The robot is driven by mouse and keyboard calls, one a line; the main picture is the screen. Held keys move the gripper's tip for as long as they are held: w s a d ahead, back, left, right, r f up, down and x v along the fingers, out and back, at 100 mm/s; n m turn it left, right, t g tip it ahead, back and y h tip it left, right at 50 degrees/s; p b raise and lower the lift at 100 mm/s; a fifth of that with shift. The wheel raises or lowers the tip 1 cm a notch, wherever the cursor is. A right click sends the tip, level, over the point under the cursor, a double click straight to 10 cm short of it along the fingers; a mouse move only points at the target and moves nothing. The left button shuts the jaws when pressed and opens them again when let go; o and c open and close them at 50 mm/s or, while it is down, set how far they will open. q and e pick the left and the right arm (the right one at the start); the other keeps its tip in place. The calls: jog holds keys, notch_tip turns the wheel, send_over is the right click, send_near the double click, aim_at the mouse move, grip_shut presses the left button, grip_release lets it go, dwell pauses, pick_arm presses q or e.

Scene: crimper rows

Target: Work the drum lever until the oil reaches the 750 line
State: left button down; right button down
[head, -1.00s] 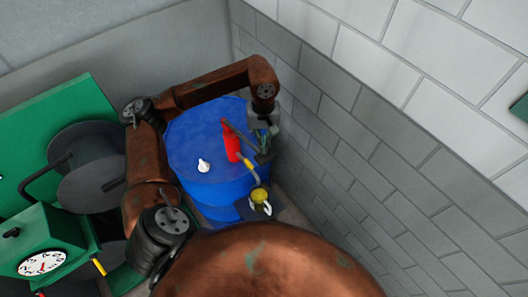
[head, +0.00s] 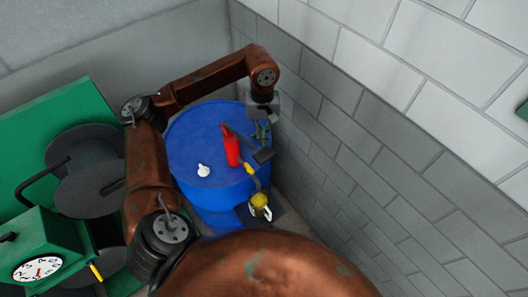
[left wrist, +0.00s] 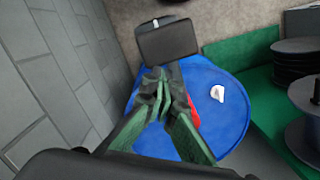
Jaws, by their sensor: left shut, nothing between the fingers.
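A blue drum (head: 185,165) stands in the corner; its top also shows in the left wrist view (left wrist: 225,78). A yellow-topped jug (head: 260,201) with a pale handle is beside the drum, by the spout. Its oil level and marks are too small to read. My right gripper is out of view.
A grey block wall (head: 345,150) rises close to the right of the drum. A white cap (head: 203,170) sits on the drum top. Green equipment with dark reels (head: 90,190) and a dial (head: 38,268) stands at left. My brown arm links frame the drum.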

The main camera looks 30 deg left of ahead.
aim_at(264, 153)
pick_arm(q)
notch_tip(264, 153, up, 10)
jog(key=shift+w+a+r, duration=0.25)
jog(key=shift+w+a, duration=0.1)
jog(key=shift+w, duration=0.1)
dwell(0.8)
jog(key=s+d+f, duration=0.2)
jog(key=s, duration=0.1)
jog(key=shift+d, duration=0.1)
jog(key=shift+f, duration=0.15)
jog(key=shift+s+d+f+b, duration=0.15)
jog(key=shift+f+b, duration=0.85)
jog(key=shift+f, duration=0.7)
jog(key=shift+s+f+b, duration=0.1)
jog(key=shift+f+b, duration=0.85)
jog(key=shift+f, duration=0.7)
